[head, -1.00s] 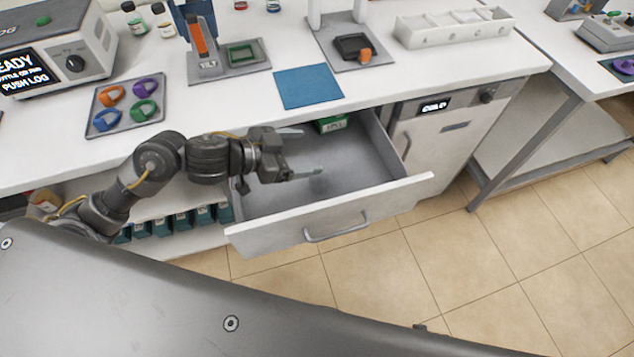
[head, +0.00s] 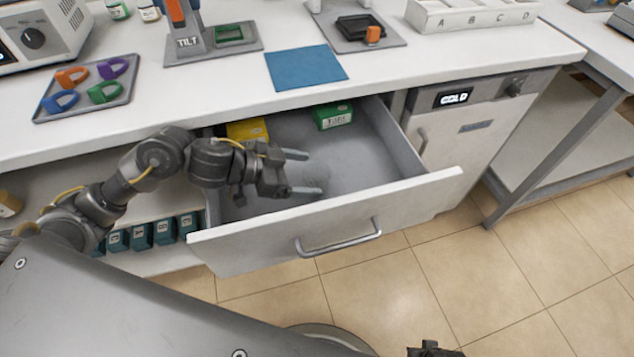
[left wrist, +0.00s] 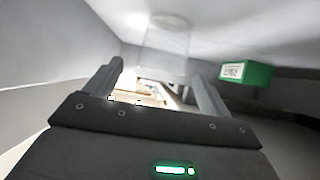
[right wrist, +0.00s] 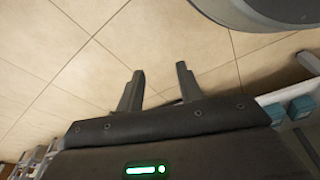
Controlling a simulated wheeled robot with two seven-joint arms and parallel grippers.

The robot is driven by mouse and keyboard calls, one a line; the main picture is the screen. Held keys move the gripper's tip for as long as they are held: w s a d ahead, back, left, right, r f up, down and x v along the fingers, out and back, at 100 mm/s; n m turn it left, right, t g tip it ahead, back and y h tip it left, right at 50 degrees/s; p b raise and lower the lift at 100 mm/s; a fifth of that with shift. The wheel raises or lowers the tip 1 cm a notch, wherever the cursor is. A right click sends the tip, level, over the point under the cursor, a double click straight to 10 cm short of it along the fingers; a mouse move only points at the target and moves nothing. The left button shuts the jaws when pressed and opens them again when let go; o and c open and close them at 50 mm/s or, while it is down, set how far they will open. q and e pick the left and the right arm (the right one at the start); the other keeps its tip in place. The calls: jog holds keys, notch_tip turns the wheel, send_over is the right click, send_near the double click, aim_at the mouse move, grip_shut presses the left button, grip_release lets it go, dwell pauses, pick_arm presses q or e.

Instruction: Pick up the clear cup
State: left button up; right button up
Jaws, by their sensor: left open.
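The clear cup (left wrist: 166,42) shows faintly in the left wrist view, inside the open drawer (head: 330,220), beyond and between my left fingertips. In the head view I cannot make out its outline with certainty. My left gripper (head: 313,173) is open and empty over the drawer's inside, its fingers pointing right; it also shows in the left wrist view (left wrist: 158,72). A gap shows between the fingers and the cup. My right gripper (right wrist: 160,70) is open and empty above the tiled floor, away from the drawer.
A green box (head: 333,115) and a yellow box (head: 247,130) lie at the drawer's back. The drawer walls and the worktop edge (head: 350,90) bound the space. A blue mat (head: 305,67) lies above. Several teal boxes (head: 165,232) stand on the shelf left of the drawer.

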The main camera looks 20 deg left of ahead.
aim_at(328, 176)
pick_arm(q)
jog(key=shift+b+x, duration=0.6)
jog(key=shift+x, duration=2.25)
jog(key=shift+a+f, duration=0.1)
jog(key=shift+a, duration=0.05)
jog(key=c, duration=1.1)
pick_arm(e)
jog(key=r, duration=0.1)
jog(key=w+r, duration=0.1)
jog(key=r, duration=0.1)
jog(key=shift+w+a, duration=0.1)
jog(key=shift+a, duration=0.1)
